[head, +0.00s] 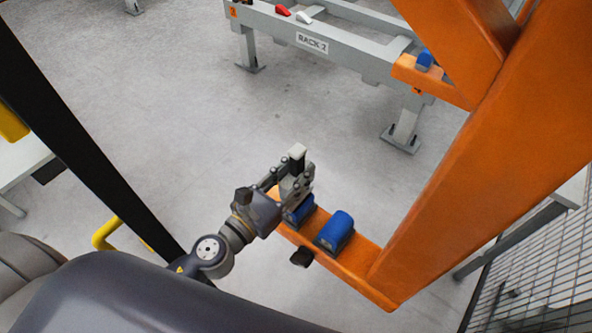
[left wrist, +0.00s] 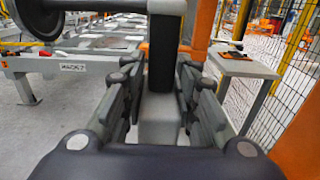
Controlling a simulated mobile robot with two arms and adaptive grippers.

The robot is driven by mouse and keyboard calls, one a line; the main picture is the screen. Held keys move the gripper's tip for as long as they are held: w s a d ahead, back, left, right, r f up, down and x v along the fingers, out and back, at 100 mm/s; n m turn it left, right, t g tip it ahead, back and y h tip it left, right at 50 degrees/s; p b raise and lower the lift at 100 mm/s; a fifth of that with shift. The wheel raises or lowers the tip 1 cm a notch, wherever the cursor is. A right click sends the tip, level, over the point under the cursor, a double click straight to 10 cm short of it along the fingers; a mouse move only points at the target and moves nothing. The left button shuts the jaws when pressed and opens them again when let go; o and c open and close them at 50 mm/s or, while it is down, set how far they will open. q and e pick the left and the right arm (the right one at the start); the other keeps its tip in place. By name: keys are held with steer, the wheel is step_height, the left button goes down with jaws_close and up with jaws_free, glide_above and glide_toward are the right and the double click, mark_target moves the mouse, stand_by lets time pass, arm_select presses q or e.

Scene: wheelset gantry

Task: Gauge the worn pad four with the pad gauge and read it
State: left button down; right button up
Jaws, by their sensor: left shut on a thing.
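My left gripper (head: 296,184) is shut on an upright grey-and-dark thing with a light grey end (head: 297,151), likely the pad gauge. In the left wrist view the gauge (left wrist: 160,120) stands between the fingers, with a dark upper part. The gripper is over the orange arm, just above a blue pad (head: 300,212), which it partly hides. I cannot tell whether the gauge touches that pad. A second blue pad (head: 335,231) lies to its right on the same arm. No pad number is readable, so I cannot tell which is pad four. My right gripper is not in view.
An orange post (head: 480,150) rises at the right. Another orange bracket (head: 430,82) carries a blue piece (head: 424,60). A grey rack marked RACK 2 (head: 312,43) stands behind, with red and white pieces on it. The grey floor between is clear. Mesh fencing (head: 530,275) is at lower right.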

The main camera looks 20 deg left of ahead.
mark_target(296, 152)
arm_select(q)
steer(key=shift+r+p, duration=4.05)
steer(key=shift+r, duration=0.3)
steer(key=shift+f, duration=0.1)
